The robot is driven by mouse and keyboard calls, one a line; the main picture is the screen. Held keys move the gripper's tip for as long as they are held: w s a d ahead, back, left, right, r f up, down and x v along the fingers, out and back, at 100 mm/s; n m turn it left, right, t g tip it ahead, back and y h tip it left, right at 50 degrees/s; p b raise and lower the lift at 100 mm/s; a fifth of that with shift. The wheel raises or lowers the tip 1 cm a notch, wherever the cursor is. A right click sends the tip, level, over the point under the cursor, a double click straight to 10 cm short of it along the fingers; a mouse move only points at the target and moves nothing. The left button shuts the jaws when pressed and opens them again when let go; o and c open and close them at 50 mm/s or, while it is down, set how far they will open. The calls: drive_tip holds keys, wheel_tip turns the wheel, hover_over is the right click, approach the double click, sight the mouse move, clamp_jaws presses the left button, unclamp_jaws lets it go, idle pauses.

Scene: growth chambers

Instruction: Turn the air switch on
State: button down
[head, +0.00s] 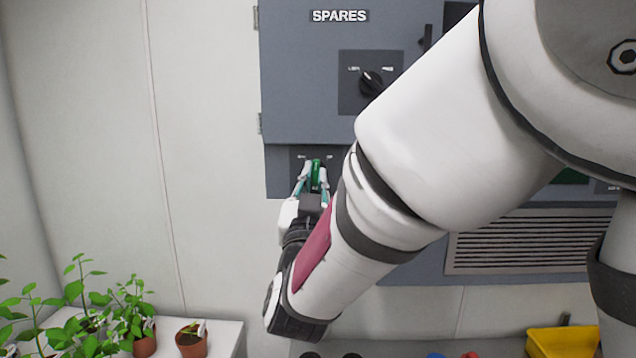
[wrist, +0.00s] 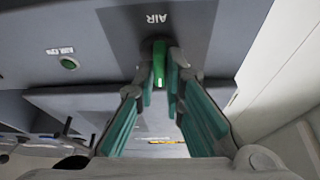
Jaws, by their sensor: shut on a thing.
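The air switch is a green handle (head: 316,172) on a dark plate low on the grey cabinet. In the wrist view the green handle (wrist: 159,66) sits below the upside-down label AIR (wrist: 156,18). My gripper (head: 314,181) is at the switch, with one teal-padded finger on each side of the handle. In the wrist view my gripper (wrist: 160,78) is shut on the green handle, its fingertips close against both sides. The handle looks upright in the head view. The small marks beside it are too small to read, and the fingers hide part of its plate.
A black rotary knob (head: 371,83) is on the cabinet door (head: 300,115) above, under the SPARES label. A round green button (wrist: 69,63) is beside the switch in the wrist view. Potted plants (head: 145,342) stand lower left; a vent grille (head: 530,242) and a yellow bin (head: 562,341) are lower right.

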drive_tip(key=m+h, duration=0.1)
drive_tip(key=m, duration=0.2)
drive_tip(key=m+g+h, duration=0.1)
drive_tip(key=m+h, duration=0.1)
drive_tip(key=m, duration=0.1)
drive_tip(key=shift+a+m, duration=0.15)
drive_tip(key=shift+m, duration=0.15)
drive_tip(key=shift+r+m+g+h+p, duration=0.15)
drive_tip(key=shift+m+g+h, duration=0.25)
drive_tip(key=shift+m, duration=0.65)
drive_tip(key=shift+f+m+g+h+p, duration=0.1)
drive_tip(key=shift+m+g+h+p, duration=0.1)
drive_tip(key=shift+m+h, duration=0.65)
drive_tip(key=shift+m, duration=0.6)
drive_tip(key=c, duration=1.7)
unclamp_jaws()
drive_tip(key=v, duration=1.2)
drive_tip(key=shift+s+r, duration=0.1)
drive_tip(key=shift+r, duration=0.1)
drive_tip(key=shift+y, duration=0.35)
